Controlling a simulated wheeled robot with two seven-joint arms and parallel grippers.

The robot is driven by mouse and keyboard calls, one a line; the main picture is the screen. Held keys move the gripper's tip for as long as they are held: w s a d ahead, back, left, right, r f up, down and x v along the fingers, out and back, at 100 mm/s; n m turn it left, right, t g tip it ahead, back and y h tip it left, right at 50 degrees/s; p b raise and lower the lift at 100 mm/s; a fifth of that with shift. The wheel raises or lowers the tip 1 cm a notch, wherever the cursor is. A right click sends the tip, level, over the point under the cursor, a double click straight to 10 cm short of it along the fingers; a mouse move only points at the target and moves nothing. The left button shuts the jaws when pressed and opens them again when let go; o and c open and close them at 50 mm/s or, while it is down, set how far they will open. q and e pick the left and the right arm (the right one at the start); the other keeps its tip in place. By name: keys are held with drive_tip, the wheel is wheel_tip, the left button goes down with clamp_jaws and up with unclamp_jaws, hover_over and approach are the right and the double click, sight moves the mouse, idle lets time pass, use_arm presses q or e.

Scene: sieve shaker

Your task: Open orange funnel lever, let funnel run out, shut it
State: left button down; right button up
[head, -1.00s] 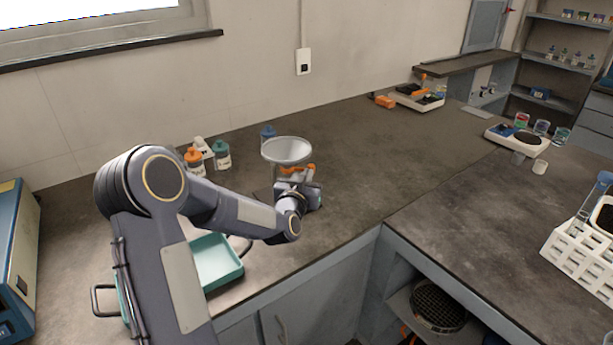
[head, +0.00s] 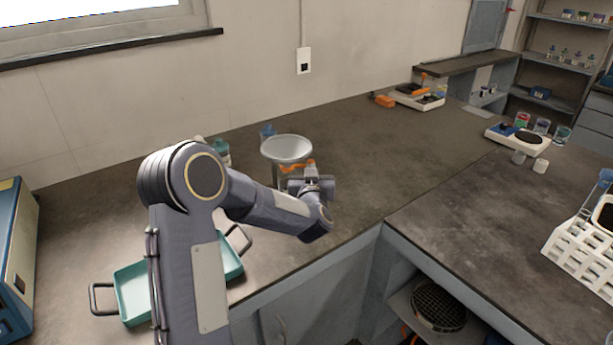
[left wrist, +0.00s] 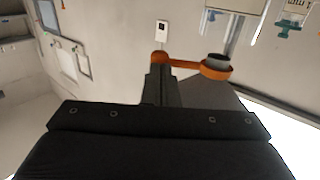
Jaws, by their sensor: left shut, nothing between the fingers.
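The grey funnel (head: 287,149) stands upright on a stand on the bench, left of centre in the head view. Its orange lever (head: 299,166) is just below the bowl; in the left wrist view the lever (left wrist: 185,63) runs sideways from a ring around the grey spout (left wrist: 217,60) to a rounded end. My left gripper (head: 311,172) is beside the lever on its right, shut and empty. In the left wrist view its fingertips (left wrist: 160,70) are at the lever's rounded end; I cannot tell whether they touch. The area under the spout is hidden behind my arm. My right gripper is not in view.
A teal tray (head: 131,292) with handles lies at the bench's front left, partly behind my left arm. Bottles (head: 221,152) stand behind the funnel's left. A blue device (head: 18,250) is at the far left.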

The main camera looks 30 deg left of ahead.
sight(313, 161)
use_arm(q)
drive_tip(key=w+n+g+y, duration=0.1)
drive_tip(key=w+a+n+g+y+p, duration=0.1)
drive_tip(key=n+g+y, duration=0.1)
drive_tip(key=w+n+g+y+p, duration=0.1)
drive_tip(key=w+g+y, duration=0.1)
drive_tip(key=shift+a+n, duration=0.3)
drive_tip(key=shift+a, duration=0.05)
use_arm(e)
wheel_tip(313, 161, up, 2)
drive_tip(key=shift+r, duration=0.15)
use_arm(q)
drive_tip(key=shift+s, duration=0.1)
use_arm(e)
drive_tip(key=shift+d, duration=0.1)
